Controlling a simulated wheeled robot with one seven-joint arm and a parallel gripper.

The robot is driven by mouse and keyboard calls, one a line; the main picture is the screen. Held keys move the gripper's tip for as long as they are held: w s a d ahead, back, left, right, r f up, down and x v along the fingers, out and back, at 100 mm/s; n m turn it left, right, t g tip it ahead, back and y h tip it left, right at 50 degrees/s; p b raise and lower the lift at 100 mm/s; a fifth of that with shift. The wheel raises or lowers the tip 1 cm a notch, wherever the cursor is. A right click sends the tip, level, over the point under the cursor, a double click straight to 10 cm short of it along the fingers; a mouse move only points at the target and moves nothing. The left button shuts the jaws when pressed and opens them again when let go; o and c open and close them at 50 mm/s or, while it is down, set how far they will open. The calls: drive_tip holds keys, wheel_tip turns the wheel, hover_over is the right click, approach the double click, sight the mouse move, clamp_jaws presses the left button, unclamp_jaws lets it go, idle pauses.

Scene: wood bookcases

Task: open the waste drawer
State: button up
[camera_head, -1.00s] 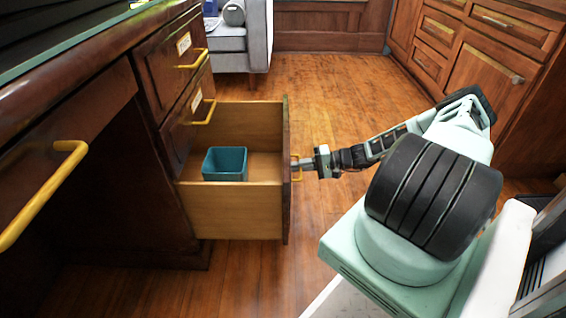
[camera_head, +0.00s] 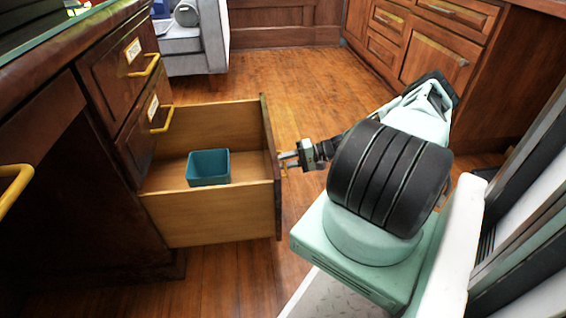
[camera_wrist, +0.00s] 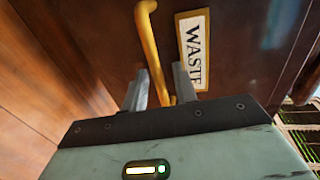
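The waste drawer (camera_head: 215,219) is the low drawer of the dark wood desk, and it stands pulled far out in the head view. Its dark front carries a WASTE label (camera_wrist: 194,52) and a yellow bar handle (camera_wrist: 150,45) in the wrist view. My gripper (camera_head: 284,160) is at the outer side of the drawer front. In the wrist view its two fingers (camera_wrist: 160,90) are apart, with the lower part of the handle between them and gaps showing beside the bar. The gripper looks open around the handle, not clamped on it.
A teal open box (camera_head: 208,168) sits inside the drawer. Two closed drawers with yellow handles (camera_head: 145,66) (camera_head: 162,120) are above it. A grey sofa (camera_head: 188,44) stands behind, and wood cabinets (camera_head: 440,50) at the back right. Wood floor (camera_head: 275,85) between them is clear.

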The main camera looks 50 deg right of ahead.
drive_tip(key=p+v, duration=0.4)
drive_tip(key=v, duration=1.3)
drive_tip(key=shift+s, duration=0.2)
drive_tip(key=shift+d, duration=0.15)
